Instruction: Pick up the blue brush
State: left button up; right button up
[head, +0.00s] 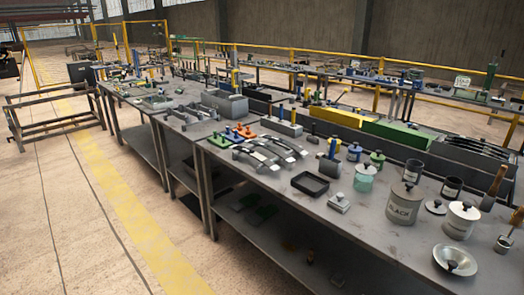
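A small upright tool with a blue handle (333,149) stands near the middle of the nearest bench, with a dark grey block-like base; it may be the blue brush, but it is too small to tell. Neither of my grippers is in view.
The long grey bench (310,213) carries a black tray (310,183), a canister marked BLACK (404,207), a white lidded pot (461,222), a metal bowl (455,260) and several metal tools. Open floor with a yellow stripe (140,230) runs along its left side.

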aim_at(281, 120)
jog(key=i+u, duration=0.35)
jog(key=i, duration=0.45)
jog(key=i+l+u, duration=0.1)
jog(key=i+u, duration=0.25)
jog(key=i, duration=0.4)
jog(key=i+u, duration=0.3)
jog(key=i, duration=1.05)
jog(key=i+z, duration=0.25)
jog(key=z, duration=0.2)
jog(key=i+j+z, duration=0.15)
jog(key=z, duration=0.3)
jog(key=i+j+z, duration=0.2)
jog(key=z, duration=0.3)
jog(key=i+j, duration=0.05)
jog(key=i, duration=0.05)
